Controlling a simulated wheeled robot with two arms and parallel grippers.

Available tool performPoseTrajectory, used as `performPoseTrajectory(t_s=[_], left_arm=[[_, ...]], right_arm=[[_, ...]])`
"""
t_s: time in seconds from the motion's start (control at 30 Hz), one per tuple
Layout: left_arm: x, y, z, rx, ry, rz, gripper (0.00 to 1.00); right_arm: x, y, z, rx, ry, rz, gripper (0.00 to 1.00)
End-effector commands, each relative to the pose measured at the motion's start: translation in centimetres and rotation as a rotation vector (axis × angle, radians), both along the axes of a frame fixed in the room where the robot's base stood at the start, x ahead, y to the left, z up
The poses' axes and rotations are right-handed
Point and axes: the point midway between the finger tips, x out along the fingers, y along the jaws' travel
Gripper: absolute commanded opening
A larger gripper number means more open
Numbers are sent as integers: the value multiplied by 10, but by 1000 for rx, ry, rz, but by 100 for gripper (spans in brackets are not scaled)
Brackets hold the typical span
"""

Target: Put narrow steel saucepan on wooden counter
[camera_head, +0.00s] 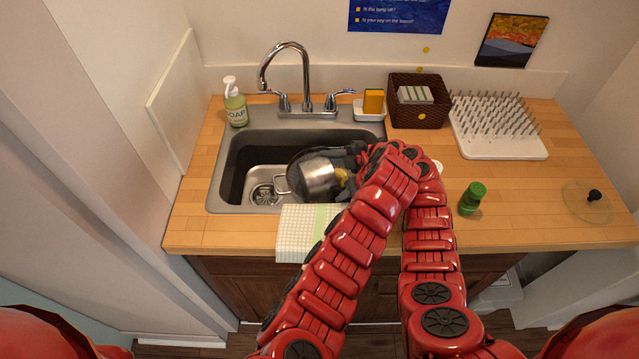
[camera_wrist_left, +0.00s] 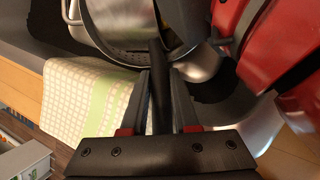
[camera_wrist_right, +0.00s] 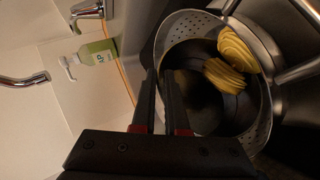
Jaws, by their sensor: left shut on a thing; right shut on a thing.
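A steel saucepan (camera_head: 318,175) is tilted in the right half of the sink. It also shows in the right wrist view (camera_wrist_right: 250,130), with a perforated inner rim, a dark inside and ridged yellow pieces (camera_wrist_right: 232,62). My left gripper (camera_wrist_left: 160,75) is shut on a black handle (camera_wrist_left: 160,105) that runs up to a round pan body. My right gripper (camera_wrist_right: 161,80) is shut at the near side of the pan; its exact hold is hard to tell. My arms hide part of the pan. The wooden counter (camera_head: 520,200) surrounds the sink.
The sink (camera_head: 228,190) has a tap (camera_head: 290,60) behind it and a checked cloth (camera_head: 305,235) over its front edge.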

Motion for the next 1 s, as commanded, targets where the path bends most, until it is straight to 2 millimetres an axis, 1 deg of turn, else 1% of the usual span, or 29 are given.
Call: performPoseTrajectory(t_s=[0.3, 0.47, 0.73, 0.83, 1.0], left_arm=[[0, 0, 3, 1, 2, 0, 0], [0, 0, 16, 0, 2, 0, 0], [-1, 0, 46, 0, 2, 0, 0], [-1, 0, 51, 0, 2, 0, 0], [-1, 0, 49, 1, 4, 0, 0]], right_arm=[[1, 0, 6, 3, -4, -1, 0], [1, 0, 19, 3, -4, -1, 0], [1, 0, 50, 3, -4, -1, 0], [1, 0, 54, 3, -4, -1, 0], [1, 0, 53, 3, -4, -1, 0]])
